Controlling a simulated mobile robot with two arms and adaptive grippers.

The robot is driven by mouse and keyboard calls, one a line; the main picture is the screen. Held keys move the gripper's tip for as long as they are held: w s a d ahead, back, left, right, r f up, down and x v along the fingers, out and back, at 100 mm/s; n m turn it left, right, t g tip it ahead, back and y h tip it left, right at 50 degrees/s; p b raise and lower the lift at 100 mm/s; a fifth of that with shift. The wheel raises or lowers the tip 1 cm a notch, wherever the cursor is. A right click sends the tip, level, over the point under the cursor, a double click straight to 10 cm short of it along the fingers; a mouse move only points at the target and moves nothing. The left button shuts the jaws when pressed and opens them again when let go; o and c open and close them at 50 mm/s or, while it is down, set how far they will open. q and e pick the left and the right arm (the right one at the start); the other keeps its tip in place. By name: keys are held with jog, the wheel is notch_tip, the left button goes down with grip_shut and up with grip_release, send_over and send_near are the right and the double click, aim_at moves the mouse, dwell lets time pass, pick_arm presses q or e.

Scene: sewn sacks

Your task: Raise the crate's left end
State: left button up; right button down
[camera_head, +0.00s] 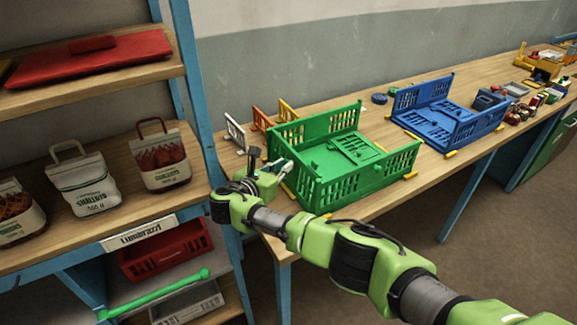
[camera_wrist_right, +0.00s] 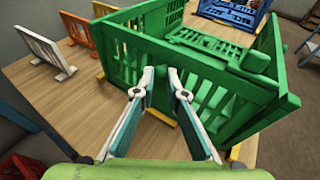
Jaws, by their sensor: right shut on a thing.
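The green crate (camera_head: 365,185) stands on the wooden workbench, its two long slatted walls upright. A slatted panel (camera_head: 355,148) lies flat inside it toward the right. My right gripper (camera_head: 283,166) is at the crate's left end. In the right wrist view its two fingers (camera_wrist_right: 165,88) are shut on a green part at that end, between the long walls; the crate (camera_wrist_right: 238,112) fills the view beyond. How far the left end is tilted cannot be told, since the gripper partly hides it. My left gripper is not in view.
A blue crate (camera_head: 447,112) stands to the right on the bench. Small white, orange and yellow panels (camera_head: 262,117) stand behind the gripper. A shelf (camera_head: 120,205) with sacks is close on the left. Yellow strips lie by the crate's base.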

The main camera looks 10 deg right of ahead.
jog(key=shift+s+a+f, duration=0.45)
jog(key=shift+a+f, duration=0.2)
jog(key=c, duration=2.3)
grip_release()
jog(key=v, duration=1.1)
jog(key=shift+a+r, duration=0.15)
jog(key=shift+r, duration=0.1)
jog(key=shift+s, duration=0.1)
